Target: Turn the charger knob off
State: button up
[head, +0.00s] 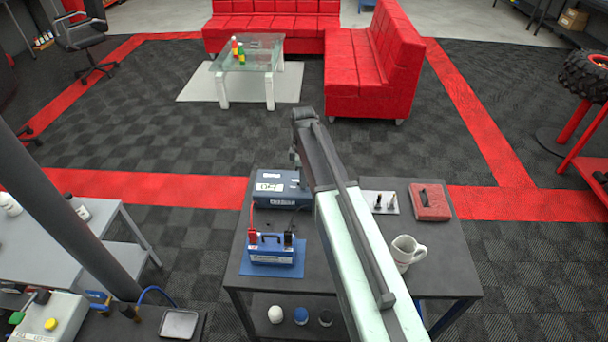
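The charger, a blue box (275,188) with a pale label, stands at the back left of the dark table. My arm crosses close to its right side and hides part of it. I cannot make out its knob. In front of it a blue battery (271,254) sits on a blue mat (246,269), with a red clamp (253,237) and a black clamp (288,240) on top. My gripper (294,154) is at the far end of my raised arm, appearing just beyond the charger. Its fingers are too small and dark to tell open from shut.
Right of my arm on the table (440,275) are a metal plate with small posts (380,203), a red case (429,202) and a white mug (405,253). Several small round items lie on the lower shelf. A grey pole (62,210) rises at left.

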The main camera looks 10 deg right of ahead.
notch_tip(320, 180, up, 5)
jog(key=p, duration=0.4)
jog(key=shift+r, duration=0.1)
jog(key=shift+d+f, duration=0.1)
jog(key=shift+f, duration=0.1)
